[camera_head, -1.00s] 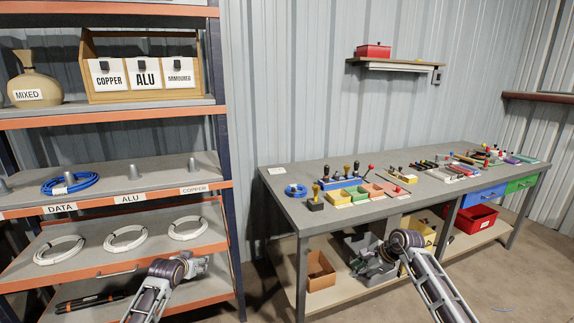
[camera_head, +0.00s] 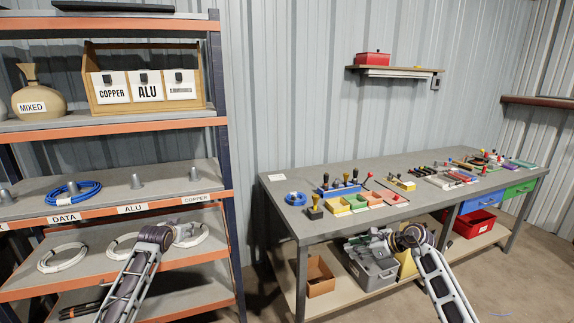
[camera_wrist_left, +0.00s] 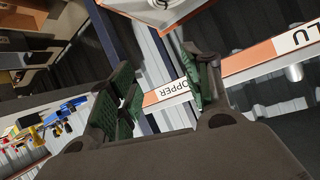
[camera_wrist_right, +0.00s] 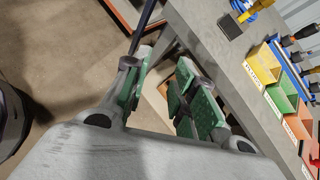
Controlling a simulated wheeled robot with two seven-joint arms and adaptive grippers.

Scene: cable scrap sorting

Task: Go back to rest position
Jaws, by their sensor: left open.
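My left gripper (camera_head: 185,234) is in front of the lower shelves of the rack at the left, near the right-hand white cable coil (camera_head: 186,235). In the left wrist view its green-padded fingers (camera_wrist_left: 160,92) stand apart with nothing between them; the COPPER shelf label (camera_wrist_left: 168,90) shows behind. My right gripper (camera_head: 372,240) is in front of the workbench's lower shelf, overlapping a grey bin in the picture. In the right wrist view its fingers (camera_wrist_right: 165,92) are spread and empty, beside the bench edge.
The rack (camera_head: 130,208) holds a blue cable coil (camera_head: 72,190), white coils, a tan MIXED pot (camera_head: 38,98) and a wooden bin (camera_head: 146,108). The workbench (camera_head: 290,178) carries coloured trays and tools. A grey bin (camera_head: 373,272) and red bin (camera_head: 475,224) are below. Floor in front is clear.

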